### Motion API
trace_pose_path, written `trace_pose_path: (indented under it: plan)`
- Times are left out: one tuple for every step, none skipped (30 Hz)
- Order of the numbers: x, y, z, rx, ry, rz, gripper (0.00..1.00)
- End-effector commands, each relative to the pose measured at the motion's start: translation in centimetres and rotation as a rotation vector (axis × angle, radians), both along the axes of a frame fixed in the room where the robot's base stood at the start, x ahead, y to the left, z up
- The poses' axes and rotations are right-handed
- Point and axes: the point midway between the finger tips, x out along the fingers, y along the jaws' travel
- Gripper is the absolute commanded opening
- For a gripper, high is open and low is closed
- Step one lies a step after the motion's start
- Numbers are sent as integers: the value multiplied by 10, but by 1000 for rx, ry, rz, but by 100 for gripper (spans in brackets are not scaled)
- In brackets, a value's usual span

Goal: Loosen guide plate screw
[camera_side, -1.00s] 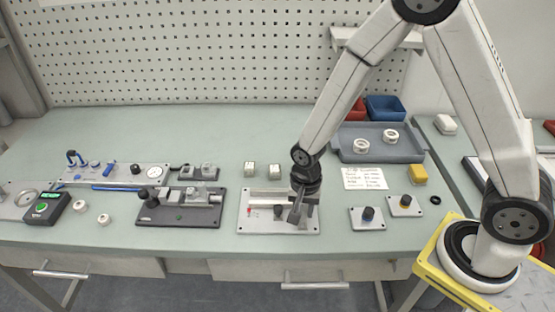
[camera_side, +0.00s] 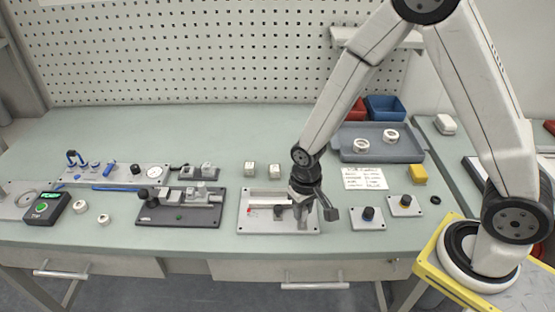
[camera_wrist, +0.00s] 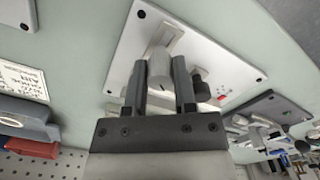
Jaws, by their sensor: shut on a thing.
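The guide plate fixture is a light grey plate (camera_side: 252,222) on the bench, with a pale slot along its back part. It also shows in the wrist view (camera_wrist: 215,45). My gripper (camera_side: 303,222) points down over the right part of this plate. In the wrist view, my gripper (camera_wrist: 161,82) has its two dark fingers on either side of a light grey cylindrical screw head (camera_wrist: 159,66) with a dark mark on it, and is shut on it. The lower part of the screw is hidden by the fingers. A dark knob (camera_side: 281,212) stands just left of the gripper.
A dark fixture plate (camera_side: 180,219) lies to the left. A grey tray (camera_side: 376,153) with two white rings and a note card (camera_side: 364,179) are behind.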

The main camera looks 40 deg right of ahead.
Motion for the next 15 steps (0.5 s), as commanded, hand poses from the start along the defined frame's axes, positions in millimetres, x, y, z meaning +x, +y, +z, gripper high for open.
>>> trace_pose_path:
  plan:
    - [0, 0, 0, 0, 1, 46, 0]
    - [0, 0, 0, 0, 1, 74, 0]
    - [0, 0, 0, 0, 1, 112, 0]
    - [0, 0, 0, 0, 1, 141, 0]
    - [0, 0, 0, 0, 1, 169, 0]
    - [0, 0, 0, 0, 1, 207, 0]
    - [0, 0, 0, 0, 1, 236, 0]
    - [0, 0, 0, 0, 1, 264, 0]
    - [0, 0, 0, 0, 1, 302, 0]
    - [0, 0, 0, 0, 1, 330, 0]
    - [0, 0, 0, 0, 1, 359, 0]
    - [0, 0, 0, 0, 1, 397, 0]
    - [0, 0, 0, 0, 1, 425, 0]
    - [0, 0, 0, 0, 1, 454, 0]
    - [0, 0, 0, 0, 1, 492, 0]
